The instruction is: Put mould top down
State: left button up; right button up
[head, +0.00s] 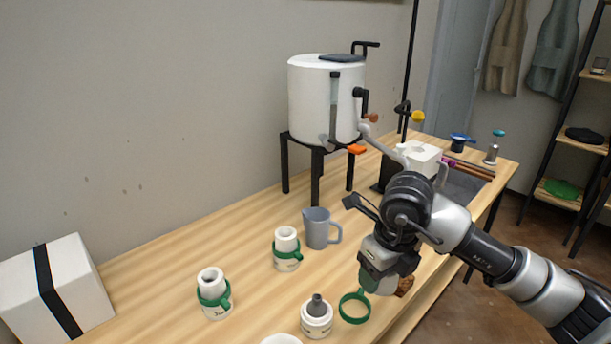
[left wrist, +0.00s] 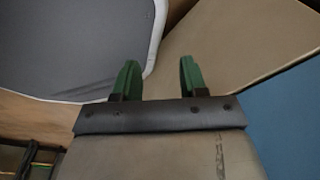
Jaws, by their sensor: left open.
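A green ring (head: 355,308), which seems to be the mould top, hangs by its upper edge at the fingertips of my right gripper (head: 372,286). I cannot tell whether the ring touches the table. Just left of it stands a white mould (head: 317,326) with a grey core sticking up and no green ring on it.
A grey jug (head: 316,229) stands behind the right gripper. A white tank (head: 326,98) on a black stand is further back. A white box with a black band (head: 71,288) is at the left. Another white round thing (head: 281,340) is cut off at the bottom edge.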

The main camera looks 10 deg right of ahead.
aim_at(384, 284)
jog(key=n, duration=0.2)
jog(key=s+f+n, duration=0.1)
jog(key=n, duration=0.2)
jog(key=s+f+n, duration=0.1)
jog(key=n, duration=0.2)
jog(key=shift+s+a+g+y, duration=0.15)
jog(key=shift+a+g+y, duration=0.15)
jog(key=shift+a, duration=0.1)
jog(key=s+f+n+g, duration=0.1)
jog(key=s+f+n, duration=0.1)
jog(key=n, duration=0.9)
jog(key=s+a+f+n+g+h+p, duration=0.1)
jog(key=s+f+n, duration=0.2)
jog(key=n, duration=0.9)
jog(key=s, duration=0.2)
jog(key=shift+s+a+p, duration=0.2)
jog(key=shift+s+p, duration=0.1)
